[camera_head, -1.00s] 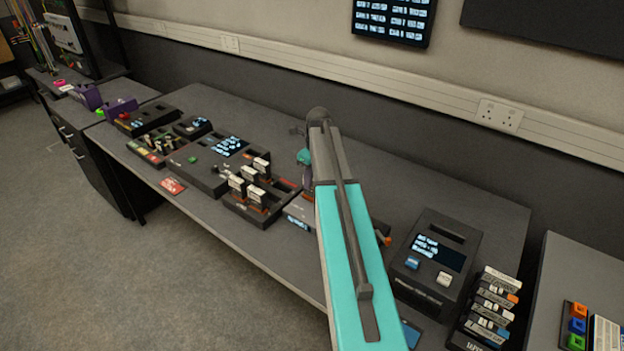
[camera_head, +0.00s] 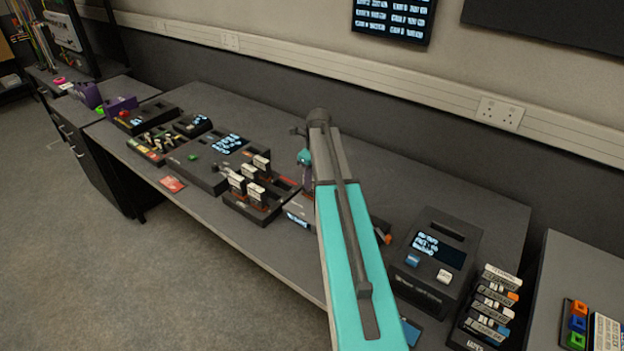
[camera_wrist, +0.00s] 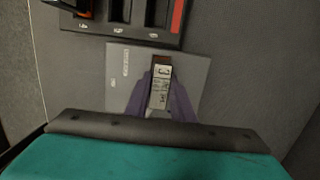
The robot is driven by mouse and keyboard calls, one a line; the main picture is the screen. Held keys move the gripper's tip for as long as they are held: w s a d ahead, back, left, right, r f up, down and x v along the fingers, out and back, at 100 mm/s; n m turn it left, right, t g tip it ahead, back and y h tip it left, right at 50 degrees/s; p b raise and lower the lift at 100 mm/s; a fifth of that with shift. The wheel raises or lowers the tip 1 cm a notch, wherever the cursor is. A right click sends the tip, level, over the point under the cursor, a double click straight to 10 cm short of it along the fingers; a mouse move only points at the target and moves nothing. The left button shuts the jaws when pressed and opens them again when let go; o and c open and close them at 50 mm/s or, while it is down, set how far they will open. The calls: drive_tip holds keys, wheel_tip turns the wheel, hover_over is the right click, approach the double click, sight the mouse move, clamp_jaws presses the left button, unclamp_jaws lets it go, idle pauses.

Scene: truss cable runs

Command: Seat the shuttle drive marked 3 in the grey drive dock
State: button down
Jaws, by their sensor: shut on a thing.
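My gripper (camera_wrist: 161,104) has purple fingers, shut on both sides of a light, labelled drive (camera_wrist: 160,88). Its label shows what looks like a 3 at the upper end. In the wrist view the drive stands over the middle of the grey drive dock (camera_wrist: 198,70), in line with its dark slot. I cannot tell whether the drive's lower end is in the slot. In the head view my gripper (camera_head: 308,175) is mostly hidden behind my arm, which also covers much of the dock area.
A black rack (camera_wrist: 130,20) with dark slots lies just beyond the dock. In the head view, several pale drives (camera_head: 256,192) stand in a rack to the left. A black console (camera_head: 436,262) and a stack of labelled cartridges (camera_head: 490,305) stand to the right. The back of the bench is clear.

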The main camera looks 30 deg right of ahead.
drive_tip(key=c, duration=1.1)
unclamp_jaws()
drive_tip(key=shift+r, duration=0.1)
drive_tip(key=shift+r+p, duration=2.2)
drive_tip(key=shift+r, duration=1.5)
drive_tip(key=shift+s+f, duration=0.1)
